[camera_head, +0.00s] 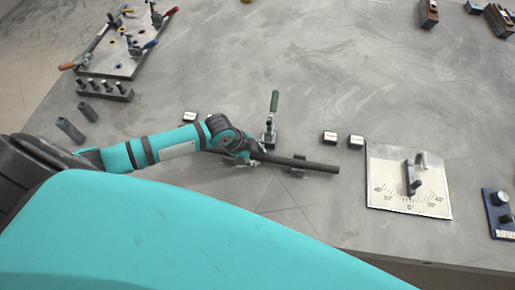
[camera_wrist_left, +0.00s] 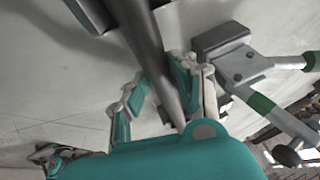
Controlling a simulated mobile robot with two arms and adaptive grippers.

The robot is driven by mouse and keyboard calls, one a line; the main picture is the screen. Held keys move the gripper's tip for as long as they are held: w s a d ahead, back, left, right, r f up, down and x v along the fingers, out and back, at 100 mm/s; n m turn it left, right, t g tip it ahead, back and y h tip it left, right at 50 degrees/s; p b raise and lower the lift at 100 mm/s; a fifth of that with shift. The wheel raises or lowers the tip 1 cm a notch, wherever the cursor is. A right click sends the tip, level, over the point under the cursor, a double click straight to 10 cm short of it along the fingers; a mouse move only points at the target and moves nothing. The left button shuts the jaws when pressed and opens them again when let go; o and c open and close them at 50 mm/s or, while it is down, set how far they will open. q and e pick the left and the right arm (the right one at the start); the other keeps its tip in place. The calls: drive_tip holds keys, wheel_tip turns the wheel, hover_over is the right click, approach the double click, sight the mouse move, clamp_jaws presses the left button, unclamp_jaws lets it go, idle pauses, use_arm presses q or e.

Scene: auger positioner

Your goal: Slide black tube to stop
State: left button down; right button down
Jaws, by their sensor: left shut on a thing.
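The black tube (camera_head: 318,166) lies roughly level across the middle of the table in the head view, with its free end pointing right. My left gripper (camera_head: 246,157) is shut on the tube near its left part. In the left wrist view the tube (camera_wrist_left: 150,40) runs between the two fingers of the gripper (camera_wrist_left: 158,86). A small dark support (camera_head: 298,173) sits at the tube to the right of the gripper. I cannot make out a stop for certain. My right gripper is not in view.
A toggle clamp with a green handle (camera_head: 273,104) stands just behind the tube. A white angle-scale plate (camera_head: 430,205) lies to the right, past the tube's free end. Small blocks (camera_head: 330,138) sit behind that gap. A fixture plate (camera_head: 118,62) is at the back left.

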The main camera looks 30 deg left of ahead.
use_arm(q)
drive_tip(key=shift+s+a, duration=0.15)
drive_tip(key=shift+a, duration=0.4)
drive_tip(key=c, duration=1)
unclamp_jaws()
drive_tip(key=shift+s, duration=0.1)
drive_tip(key=v, duration=1.2)
